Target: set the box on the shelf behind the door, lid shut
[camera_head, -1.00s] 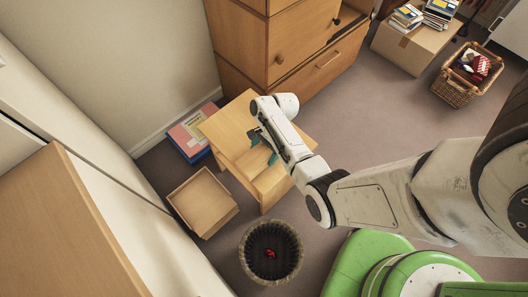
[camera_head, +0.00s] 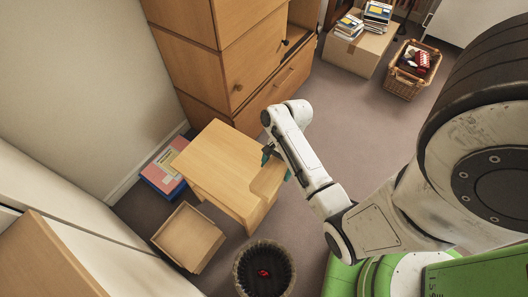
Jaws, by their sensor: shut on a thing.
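My gripper (camera_head: 277,165), with teal fingertips, is at the right end of a small wooden table (camera_head: 212,165). It is shut on a tan wooden piece (camera_head: 267,181), which looks like a small box. My wrist partly covers the piece, and I cannot make out its lid. I cannot tell whether it touches the tabletop. A tall wooden cabinet (camera_head: 205,68) stands behind the table. Its door with a dark knob (camera_head: 254,72) looks shut, and no shelf behind it shows. A dark opening (camera_head: 298,38) shows at the cabinet's right side.
An open-topped wooden box or drawer (camera_head: 188,238) and pink and blue folders (camera_head: 165,167) lie on the floor by the table. A dark bin (camera_head: 264,270) with something red inside stands in front. A cardboard box (camera_head: 358,50) with books and a wicker basket (camera_head: 404,82) stand behind.

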